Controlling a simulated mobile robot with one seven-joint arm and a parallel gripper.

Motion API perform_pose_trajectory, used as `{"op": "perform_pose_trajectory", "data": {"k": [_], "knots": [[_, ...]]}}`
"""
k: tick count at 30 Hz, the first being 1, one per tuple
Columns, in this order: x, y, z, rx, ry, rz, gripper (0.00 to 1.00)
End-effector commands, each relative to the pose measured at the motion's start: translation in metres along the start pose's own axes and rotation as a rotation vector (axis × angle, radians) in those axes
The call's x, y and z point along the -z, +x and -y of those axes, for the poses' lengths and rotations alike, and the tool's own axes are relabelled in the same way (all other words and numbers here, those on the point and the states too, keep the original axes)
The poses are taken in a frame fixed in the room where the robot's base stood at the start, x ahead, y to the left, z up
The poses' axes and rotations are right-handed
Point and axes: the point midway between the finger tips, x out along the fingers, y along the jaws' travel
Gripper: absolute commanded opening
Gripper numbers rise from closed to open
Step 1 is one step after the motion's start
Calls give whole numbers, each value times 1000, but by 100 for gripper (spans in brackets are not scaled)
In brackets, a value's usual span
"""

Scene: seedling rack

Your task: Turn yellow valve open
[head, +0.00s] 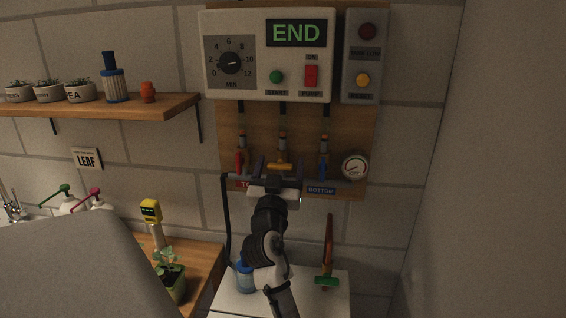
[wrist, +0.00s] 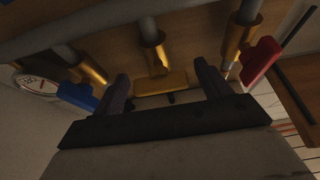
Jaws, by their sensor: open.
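The yellow valve handle (head: 281,166) sits on the middle pipe of the wooden panel, between the red and blue valves. It lies crosswise to its pipe. In the wrist view the yellow handle (wrist: 161,83) shows between the two fingers. My gripper (head: 272,172) is open in front of the middle valve, one finger on each side of the handle. In the wrist view my gripper (wrist: 164,92) has its dark fingers apart, and the handle looks free of both. Whether a fingertip touches it I cannot tell.
The red valve (head: 239,161) is close on the left and the blue valve (head: 322,170) close on the right. A gauge (head: 355,166) is further right. A control box (head: 266,55) reading END hangs above. A white surface (head: 340,300) with a blue jar (head: 245,277) lies below.

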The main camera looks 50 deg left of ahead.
Motion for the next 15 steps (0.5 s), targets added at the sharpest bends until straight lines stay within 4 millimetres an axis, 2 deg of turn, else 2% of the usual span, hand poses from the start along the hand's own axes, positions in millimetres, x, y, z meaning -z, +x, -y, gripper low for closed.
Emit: {"op": "perform_pose_trajectory", "data": {"k": [7, 15], "knots": [[0, 0, 0, 0, 0, 0, 76], [0, 0, 0, 0, 0, 0, 41]]}}
